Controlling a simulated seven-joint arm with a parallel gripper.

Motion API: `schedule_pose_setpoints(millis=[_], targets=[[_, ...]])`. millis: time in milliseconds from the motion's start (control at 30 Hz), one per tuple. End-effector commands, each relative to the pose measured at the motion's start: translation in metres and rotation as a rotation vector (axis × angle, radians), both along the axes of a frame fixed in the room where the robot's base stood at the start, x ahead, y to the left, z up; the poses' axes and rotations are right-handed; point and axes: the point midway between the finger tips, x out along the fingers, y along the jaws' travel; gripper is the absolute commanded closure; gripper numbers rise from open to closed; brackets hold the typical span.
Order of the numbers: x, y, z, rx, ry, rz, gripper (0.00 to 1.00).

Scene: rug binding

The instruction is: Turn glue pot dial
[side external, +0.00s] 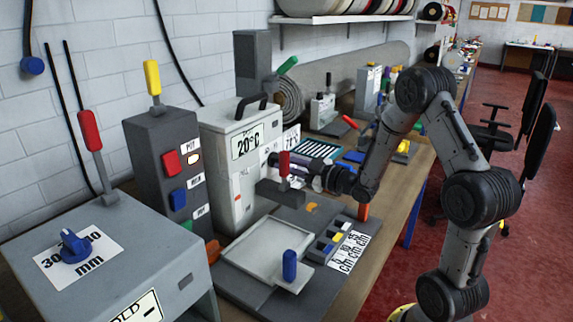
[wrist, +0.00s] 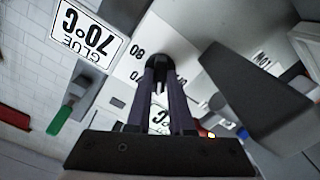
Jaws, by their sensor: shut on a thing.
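My gripper (wrist: 160,84) is shut on the dial, one finger on either side. In the side external view, my gripper (side external: 277,160) reaches in from the right to the pot's right-hand face. A "GLUE 70°C" card (wrist: 86,37) shows upside down in the wrist view.
A grey switch post (side external: 160,140) stands left of the pot. A pale tray (side external: 268,245) and a blue-knobbed part (side external: 289,265) lie in front.

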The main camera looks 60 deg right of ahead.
Motion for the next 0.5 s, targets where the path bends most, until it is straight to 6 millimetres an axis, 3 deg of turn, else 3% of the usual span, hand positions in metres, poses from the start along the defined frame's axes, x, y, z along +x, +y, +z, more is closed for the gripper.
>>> schedule_pose_setpoints(millis=[500], targets=[[-0.0004,0.0,-0.0004,0.49,0.001,0.0,1.0]])
